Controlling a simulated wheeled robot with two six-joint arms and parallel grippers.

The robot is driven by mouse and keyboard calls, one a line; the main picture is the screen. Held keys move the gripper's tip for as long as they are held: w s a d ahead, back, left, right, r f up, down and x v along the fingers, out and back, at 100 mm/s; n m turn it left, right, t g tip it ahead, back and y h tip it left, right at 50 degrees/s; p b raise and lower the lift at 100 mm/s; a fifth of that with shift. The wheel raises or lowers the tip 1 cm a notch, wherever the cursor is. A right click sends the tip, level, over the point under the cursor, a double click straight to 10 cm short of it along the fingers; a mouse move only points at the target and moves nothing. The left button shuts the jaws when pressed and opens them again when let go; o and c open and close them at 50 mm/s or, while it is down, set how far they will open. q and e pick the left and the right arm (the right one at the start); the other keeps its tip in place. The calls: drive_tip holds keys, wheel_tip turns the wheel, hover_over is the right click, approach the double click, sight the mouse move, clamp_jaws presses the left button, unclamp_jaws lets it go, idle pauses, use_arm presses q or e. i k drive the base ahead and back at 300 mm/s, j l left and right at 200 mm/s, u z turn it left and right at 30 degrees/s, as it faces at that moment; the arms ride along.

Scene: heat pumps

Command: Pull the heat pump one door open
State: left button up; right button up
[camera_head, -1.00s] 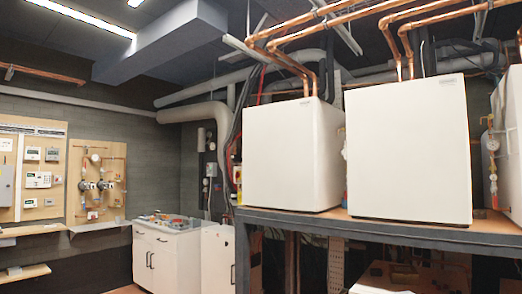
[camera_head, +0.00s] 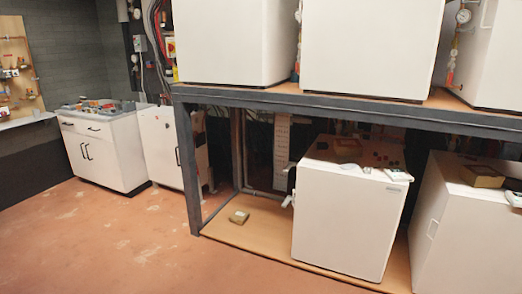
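Several white box-shaped units stand on a dark metal rack. On the upper shelf are a left white unit (camera_head: 232,40), a middle white unit (camera_head: 368,45) and a right white unit (camera_head: 502,55), all cut off at the top. I cannot tell which one is heat pump one. No open door shows on any of them. Neither of my grippers is in view.
A white cabinet (camera_head: 100,150) and a narrower one (camera_head: 165,145) stand left. The reddish floor (camera_head: 110,240) in front is clear.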

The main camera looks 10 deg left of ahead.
sight(217, 41)
drive_tip(key=i+j+u, duration=0.35)
drive_tip(key=i, duration=0.7)
drive_tip(key=i+j+u, duration=0.1)
drive_tip(key=i+u, duration=0.3)
drive_tip(key=i, duration=0.65)
